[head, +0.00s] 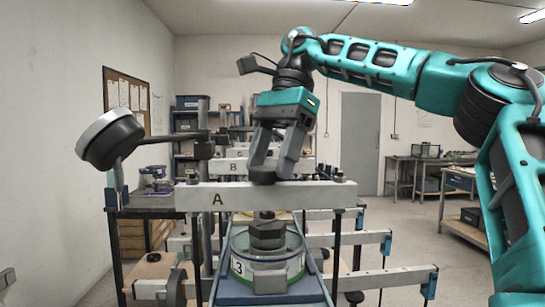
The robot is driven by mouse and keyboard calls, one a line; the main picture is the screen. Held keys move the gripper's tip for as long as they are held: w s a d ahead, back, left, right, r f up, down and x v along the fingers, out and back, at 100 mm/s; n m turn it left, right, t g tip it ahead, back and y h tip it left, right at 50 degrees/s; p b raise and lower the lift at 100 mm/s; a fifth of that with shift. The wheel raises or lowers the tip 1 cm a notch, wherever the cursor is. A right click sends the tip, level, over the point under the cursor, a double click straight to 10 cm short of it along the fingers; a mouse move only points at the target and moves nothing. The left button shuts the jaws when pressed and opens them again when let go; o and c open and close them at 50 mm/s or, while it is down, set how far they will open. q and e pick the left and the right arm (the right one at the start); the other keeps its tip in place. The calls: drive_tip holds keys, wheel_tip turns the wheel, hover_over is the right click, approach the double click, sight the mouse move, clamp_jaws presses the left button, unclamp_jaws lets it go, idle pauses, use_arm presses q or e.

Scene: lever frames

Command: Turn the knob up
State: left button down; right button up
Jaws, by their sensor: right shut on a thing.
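A small dark knob (262,175) sits at the top edge of a white beam marked A (325,196). My right gripper (272,169) comes down from above, its two grey fingers apart, with the knob between their tips. It is shut on the knob, and the fingers partly hide it. My left gripper is not in view.
A clear round container marked 3 (238,267) with a dark lid piece stands below the beam. A large black and white round head (110,138) juts out at the left. More lettered beams stand behind. Side bars (390,279) stick out at the lower right. Open floor lies farther right.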

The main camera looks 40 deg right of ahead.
drive_tip(key=shift+n, duration=0.6)
drive_tip(key=o, duration=1.1)
drive_tip(key=shift+c, duration=0.2)
